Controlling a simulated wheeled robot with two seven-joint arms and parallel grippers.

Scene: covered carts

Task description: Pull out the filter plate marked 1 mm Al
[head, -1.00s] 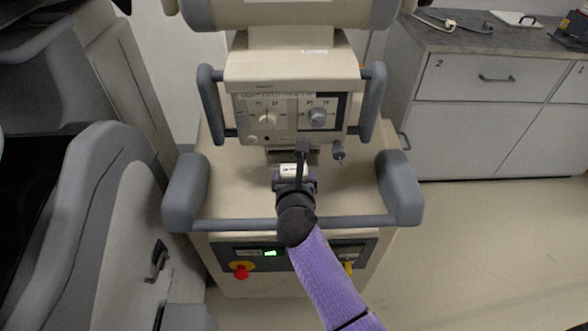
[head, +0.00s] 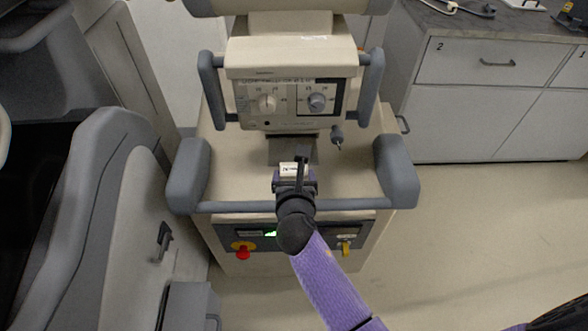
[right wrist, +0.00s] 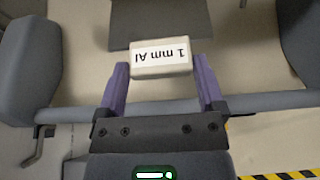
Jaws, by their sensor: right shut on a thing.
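The filter plate marked 1 mm Al is a flat dark grey sheet (right wrist: 158,22) with a pale block handle (right wrist: 160,70) bearing the label, upside down in the right wrist view. In the head view the grey sheet (head: 305,152) shows between the handle (head: 289,168) and the underside of the beige machine head (head: 290,58). Its far end lies under the head, so I cannot tell how much is still in the slot. My right gripper (head: 294,174) is shut on the handle; its purple fingers also flank it in the wrist view (right wrist: 161,66). My left gripper is not in view.
A grey rail (head: 345,204) crosses under my right wrist, with grey bumpers (head: 188,176) (head: 396,171) on both sides. A small dark knob (head: 337,138) hangs right of the plate. A red button (head: 243,253) is on the front. Floor is free at right.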

